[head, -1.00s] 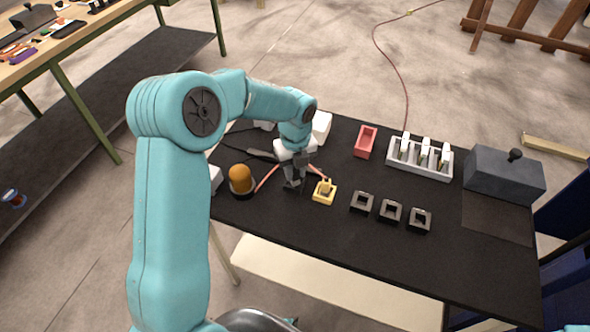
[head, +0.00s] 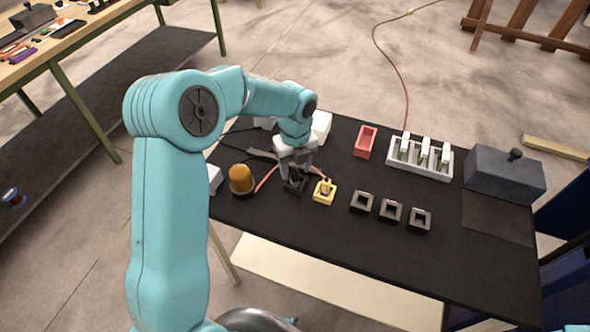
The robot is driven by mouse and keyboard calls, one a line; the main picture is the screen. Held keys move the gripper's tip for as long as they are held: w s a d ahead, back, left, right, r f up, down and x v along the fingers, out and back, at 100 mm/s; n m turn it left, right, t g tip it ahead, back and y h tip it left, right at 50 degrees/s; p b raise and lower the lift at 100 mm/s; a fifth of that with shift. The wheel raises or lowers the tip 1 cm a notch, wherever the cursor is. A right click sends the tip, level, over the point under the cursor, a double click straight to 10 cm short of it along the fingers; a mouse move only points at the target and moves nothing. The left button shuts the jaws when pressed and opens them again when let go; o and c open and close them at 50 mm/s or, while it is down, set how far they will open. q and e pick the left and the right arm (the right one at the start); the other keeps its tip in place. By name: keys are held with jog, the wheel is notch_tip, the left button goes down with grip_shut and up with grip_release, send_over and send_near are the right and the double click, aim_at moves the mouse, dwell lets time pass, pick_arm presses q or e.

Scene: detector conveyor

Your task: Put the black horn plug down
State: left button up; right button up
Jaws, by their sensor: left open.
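My left gripper (head: 295,182) is open, low over the black table, between the orange beacon and the yellow block. A small dark piece (head: 299,186), apparently the black horn plug, shows at its fingertips, at or close to the table top. The fingers partly hide it, and its contact with the table is too small to tell. A reddish lead runs on each side of the gripper. My right gripper is not in view.
The orange beacon (head: 241,179) stands left of the gripper and the yellow block (head: 324,192) close on its right. Several dark square sockets (head: 361,202) lie further right. A red tray (head: 365,142), a white rack (head: 420,158) and a grey box (head: 504,175) stand behind. The front table area is clear.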

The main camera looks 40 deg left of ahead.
aim_at(295, 171)
pick_arm(q)
notch_tip(295, 171, up, 10)
jog(key=shift+r, duration=0.2)
dwell(0.4)
